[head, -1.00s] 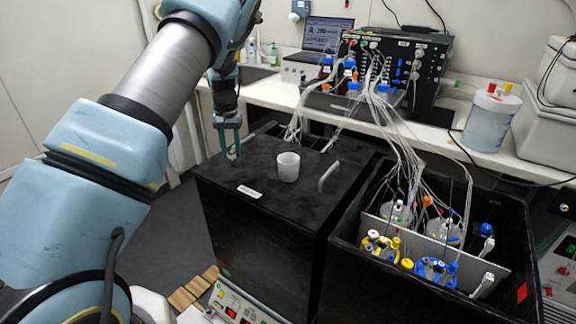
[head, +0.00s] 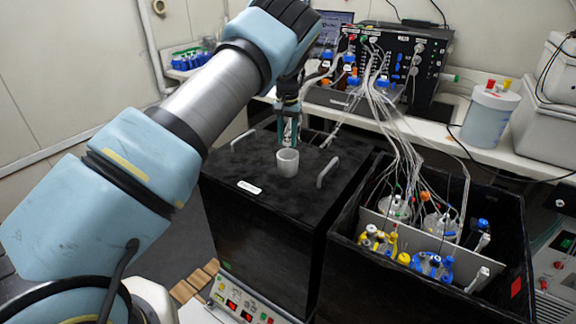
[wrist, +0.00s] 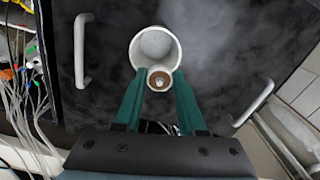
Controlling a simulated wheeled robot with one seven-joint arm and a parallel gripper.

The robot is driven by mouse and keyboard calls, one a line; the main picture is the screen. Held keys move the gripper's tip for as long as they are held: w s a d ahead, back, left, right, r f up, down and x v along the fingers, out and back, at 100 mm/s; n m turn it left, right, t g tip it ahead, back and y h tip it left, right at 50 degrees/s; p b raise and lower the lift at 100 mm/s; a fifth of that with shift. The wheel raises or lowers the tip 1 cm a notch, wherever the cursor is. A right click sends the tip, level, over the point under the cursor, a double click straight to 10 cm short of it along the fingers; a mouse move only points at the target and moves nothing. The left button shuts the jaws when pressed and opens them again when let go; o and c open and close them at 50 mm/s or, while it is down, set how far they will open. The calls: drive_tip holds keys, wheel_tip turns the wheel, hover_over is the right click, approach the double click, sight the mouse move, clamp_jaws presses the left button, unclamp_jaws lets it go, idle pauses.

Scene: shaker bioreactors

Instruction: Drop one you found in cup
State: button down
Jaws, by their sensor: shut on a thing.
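A white cup (head: 287,165) stands upright on the black box lid. From above, in the wrist view, the cup (wrist: 135,50) shows its open mouth and pale inside. My gripper (head: 290,142) points down just above the cup, close to its far rim. Its green fingers are shut on a small slim item (head: 290,130), held upright. In the wrist view the item (wrist: 159,84) shows a round end with a brown ring and pale centre. It overlaps the cup's rim there, so I cannot tell if it is fully over the opening. What the item is, I cannot tell.
The black lid (head: 240,165) has two raised handles, one right of the cup (head: 328,172) and one at left (head: 243,139). An open black bin (head: 345,262) with bottles and many tubes stands at right. The lid around the cup is clear.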

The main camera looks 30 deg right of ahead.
drive_tip(key=shift+f, duration=1.2)
drive_tip(key=shift+c, duration=2.1)
unclamp_jaws()
wheel_tip(320, 180, up, 11)
drive_tip(key=b, duration=0.4)
drive_tip(key=shift+f, duration=0.1)
